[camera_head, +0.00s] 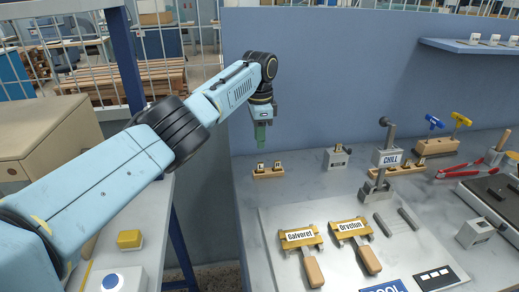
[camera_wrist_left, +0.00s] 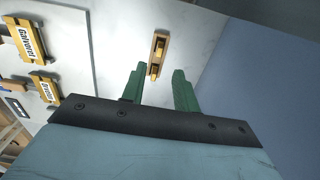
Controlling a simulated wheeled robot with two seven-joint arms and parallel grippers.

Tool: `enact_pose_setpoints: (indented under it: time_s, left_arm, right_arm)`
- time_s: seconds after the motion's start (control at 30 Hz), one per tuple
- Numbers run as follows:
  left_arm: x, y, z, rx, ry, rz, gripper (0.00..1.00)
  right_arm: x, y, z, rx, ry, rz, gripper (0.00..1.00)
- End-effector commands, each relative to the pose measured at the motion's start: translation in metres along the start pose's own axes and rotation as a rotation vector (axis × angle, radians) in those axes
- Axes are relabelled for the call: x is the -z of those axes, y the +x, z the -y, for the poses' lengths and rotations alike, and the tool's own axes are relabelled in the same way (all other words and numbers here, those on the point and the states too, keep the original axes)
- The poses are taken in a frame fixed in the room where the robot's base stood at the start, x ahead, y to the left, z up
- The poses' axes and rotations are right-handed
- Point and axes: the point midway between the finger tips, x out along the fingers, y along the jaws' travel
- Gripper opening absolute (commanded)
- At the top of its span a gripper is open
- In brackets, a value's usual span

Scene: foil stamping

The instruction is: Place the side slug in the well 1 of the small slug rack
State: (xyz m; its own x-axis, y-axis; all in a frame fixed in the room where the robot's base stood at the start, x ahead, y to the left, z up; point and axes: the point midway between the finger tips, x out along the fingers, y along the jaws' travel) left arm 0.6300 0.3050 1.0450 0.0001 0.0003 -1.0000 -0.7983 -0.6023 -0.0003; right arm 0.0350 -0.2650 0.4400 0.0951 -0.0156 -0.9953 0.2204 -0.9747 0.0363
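My left gripper (camera_head: 261,136) hangs fingers-down above the back left of the bench. In the left wrist view its green fingers (camera_wrist_left: 159,88) are apart with nothing between them. A small wooden rack (camera_head: 268,175), which looks like the small slug rack, stands below it and holds two small brass pieces with pale labels. The same rack (camera_wrist_left: 158,54) shows beyond the fingertips in the wrist view. I cannot tell which piece is the side slug, nor which well is well 1. My right gripper is in neither view.
Right of the rack stand a small grey block (camera_head: 337,158) and a grey post with a CHILL sign (camera_head: 389,158). A longer wooden rack (camera_head: 411,168) is behind it. Two wooden-handled holders, Galvoret (camera_head: 299,236) and Orvelun (camera_head: 351,227), lie on a pale board. A blue wall (camera_head: 315,70) rises behind.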

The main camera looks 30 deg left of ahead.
Motion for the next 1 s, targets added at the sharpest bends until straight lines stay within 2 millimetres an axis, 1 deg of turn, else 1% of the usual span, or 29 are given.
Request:
enact_pose_setpoints:
  time_s: [0.03,0.1,0.2,0.3,0.53,1.0]
  left_arm:
    - [0.001,-0.012,0.000,0.002,0.000,-0.001,0.30]
    - [0.001,-0.023,0.000,0.001,0.000,-0.001,0.30]
    - [0.001,-0.034,0.000,0.000,0.000,-0.001,0.30]
    - [0.000,-0.040,0.000,0.000,0.000,0.001,0.30]
    - [0.000,-0.042,0.000,-0.001,0.000,0.001,0.30]
    - [0.000,-0.041,0.000,-0.001,0.000,0.001,0.30]
  right_arm:
    - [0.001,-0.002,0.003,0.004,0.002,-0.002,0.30]
    - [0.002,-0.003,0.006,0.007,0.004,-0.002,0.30]
    - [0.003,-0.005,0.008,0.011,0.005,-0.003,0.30]
    - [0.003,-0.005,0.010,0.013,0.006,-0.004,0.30]
    - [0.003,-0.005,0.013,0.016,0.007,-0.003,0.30]
    - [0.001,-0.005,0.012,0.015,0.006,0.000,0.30]
